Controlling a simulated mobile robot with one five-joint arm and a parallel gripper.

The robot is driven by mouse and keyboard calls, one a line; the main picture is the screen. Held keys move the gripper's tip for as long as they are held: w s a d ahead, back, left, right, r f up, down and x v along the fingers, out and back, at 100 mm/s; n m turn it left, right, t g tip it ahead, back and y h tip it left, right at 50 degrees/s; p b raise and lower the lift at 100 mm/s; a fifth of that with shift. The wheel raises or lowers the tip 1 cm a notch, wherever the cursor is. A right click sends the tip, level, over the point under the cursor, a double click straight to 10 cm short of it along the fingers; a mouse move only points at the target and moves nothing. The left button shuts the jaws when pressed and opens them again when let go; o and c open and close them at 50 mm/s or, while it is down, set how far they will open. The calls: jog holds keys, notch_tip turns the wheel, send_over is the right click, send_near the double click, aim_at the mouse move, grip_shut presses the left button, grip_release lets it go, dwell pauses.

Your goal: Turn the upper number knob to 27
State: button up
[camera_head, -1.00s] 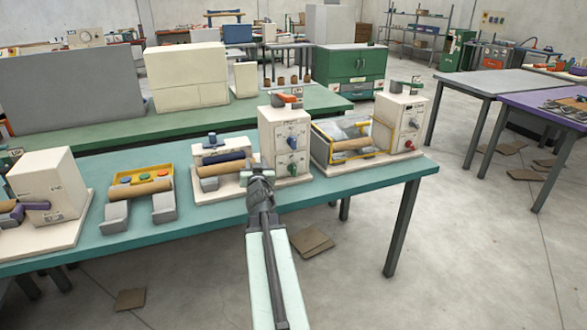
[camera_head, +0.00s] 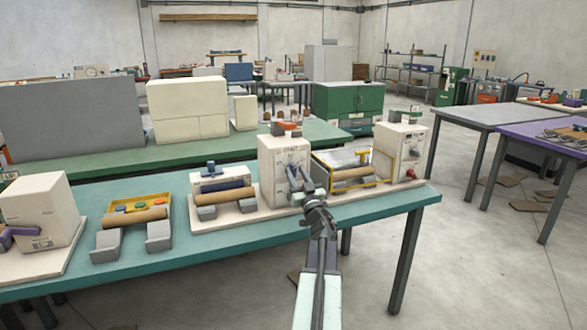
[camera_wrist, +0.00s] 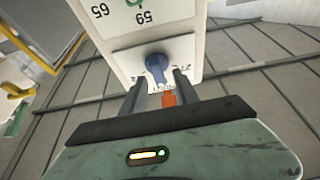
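The control box (camera_head: 270,165) is a cream upright block on the teal bench. In the wrist view, which shows its face upside down, the upper number knob (camera_wrist: 154,60) is blue, with small printed numbers around it. A number that looks like 27 is on its right there. Where the knob points is not clear. A green lower knob (camera_wrist: 134,2) with 59 and 65 near it shows at the top edge. My gripper (camera_wrist: 160,76) is open, one finger on each side of the blue knob. Contact cannot be told. In the head view my gripper (camera_head: 306,186) is at the box's front.
A yellow-framed unit with a brown roller (camera_head: 352,174) stands right of the box. Another roller unit (camera_head: 223,195) stands to its left. An orange part (camera_wrist: 168,98) shows between my fingers in the wrist view. The floor in front of the bench is mostly clear.

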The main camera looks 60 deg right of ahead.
jog(key=shift+x, duration=0.8)
